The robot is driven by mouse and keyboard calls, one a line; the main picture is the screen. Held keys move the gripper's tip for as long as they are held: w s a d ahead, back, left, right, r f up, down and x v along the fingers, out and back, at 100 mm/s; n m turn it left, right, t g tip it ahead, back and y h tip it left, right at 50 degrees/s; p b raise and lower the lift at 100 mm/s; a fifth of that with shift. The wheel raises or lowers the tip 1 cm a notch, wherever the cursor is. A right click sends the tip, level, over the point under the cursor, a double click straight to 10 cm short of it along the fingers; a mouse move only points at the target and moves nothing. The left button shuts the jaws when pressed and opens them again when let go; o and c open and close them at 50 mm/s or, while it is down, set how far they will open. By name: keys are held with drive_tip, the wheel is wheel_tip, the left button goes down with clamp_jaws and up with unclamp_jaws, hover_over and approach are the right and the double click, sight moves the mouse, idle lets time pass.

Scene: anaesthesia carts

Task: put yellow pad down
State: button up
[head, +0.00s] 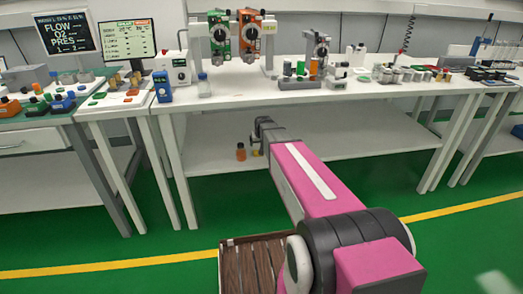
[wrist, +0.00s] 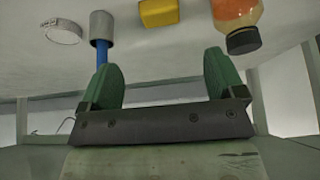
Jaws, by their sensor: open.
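The yellow pad (wrist: 159,12) lies on a pale surface at the top of the wrist view, partly cut off by the frame edge. My gripper (wrist: 160,68) is open, with its two green fingers spread and nothing between them. The pad is beyond the fingertips, in line with the gap and apart from both. In the head view my gripper (head: 259,136) is over the lower shelf (head: 345,147) of the middle table, and a small yellow patch (head: 255,152) shows just below it, probably the pad.
An orange bottle with a dark cap (wrist: 240,22) is right of the pad; it also shows in the head view (head: 241,152). The tabletop (head: 240,97) overhangs the shelf.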

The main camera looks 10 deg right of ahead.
drive_tip(key=s+f+g, duration=0.1)
drive_tip(key=s+g, duration=0.4)
drive_tip(key=s, duration=2.5)
drive_tip(key=shift+s+f+g, duration=0.2)
drive_tip(key=shift+s+g, duration=0.05)
drive_tip(key=shift+g, duration=0.15)
drive_tip(key=shift+o, duration=0.5)
drive_tip(key=shift+w, duration=0.1)
drive_tip(key=w+t, duration=0.6)
drive_tip(key=w, duration=2.5)
drive_tip(key=x, duration=1)
drive_tip(key=shift+w+f, duration=0.2)
drive_tip(key=shift+w, duration=0.15)
drive_tip(key=c, duration=1.1)
drive_tip(key=shift+o, duration=0.2)
